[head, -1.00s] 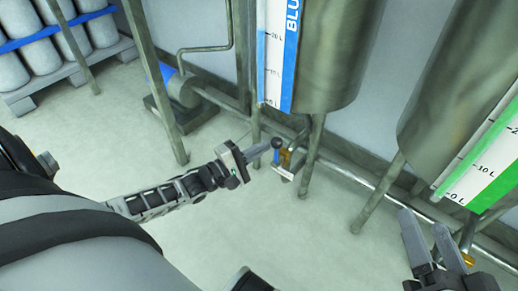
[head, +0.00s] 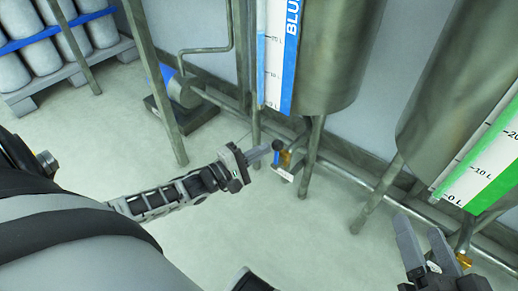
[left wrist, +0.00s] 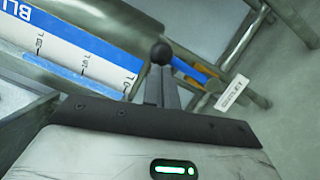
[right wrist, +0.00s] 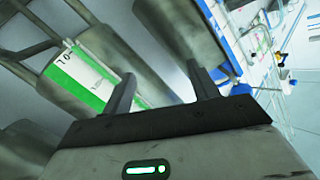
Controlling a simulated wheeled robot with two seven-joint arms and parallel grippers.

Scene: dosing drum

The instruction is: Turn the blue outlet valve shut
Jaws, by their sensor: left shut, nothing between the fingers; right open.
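The blue outlet valve is a blue lever (head: 277,158) with a black knob (head: 278,145) below the blue-scaled tank (head: 322,60). Brass parts and a small white label (head: 284,175) sit beside it. In the left wrist view the knob (left wrist: 162,53) is just beyond the fingertips, and the blue lever (left wrist: 190,66) runs right towards brass parts and the "outlet" label (left wrist: 232,92). My left gripper (head: 268,149) is shut and empty, its tips at the knob; I cannot tell whether they touch. My right gripper (head: 422,232) is open and empty, near the green-scaled tank.
The green-scaled tank (head: 440,130) stands at the right, with a brass fitting (head: 464,262) below it. Tank legs (head: 312,158) and a pipe along the wall (head: 350,178) are close to the valve. A pump (head: 184,92) stands at the back left. The floor in front is clear.

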